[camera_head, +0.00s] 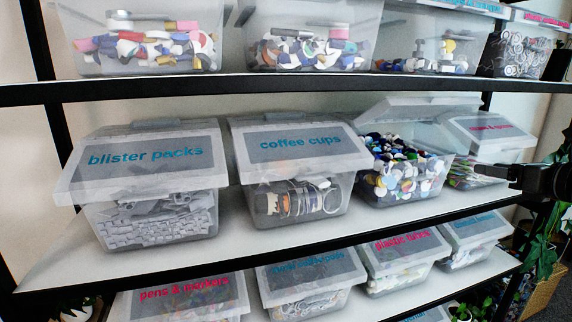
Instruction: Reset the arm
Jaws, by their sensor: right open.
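My right gripper (508,172) is at the right edge, in front of the right end of the middle shelf. It is black, points left and is open, with nothing seen between its fingers. It overlaps in the picture with the bin at the right end of that shelf (487,136); I cannot tell if they touch. My left gripper is not in view.
The shelf rack (300,82) holds clear bins on three levels. The middle one has a blister packs bin (145,158), a coffee cups bin (300,143) and a bin of bottle caps (403,165) with its lid raised. Plants (548,235) stand at the right.

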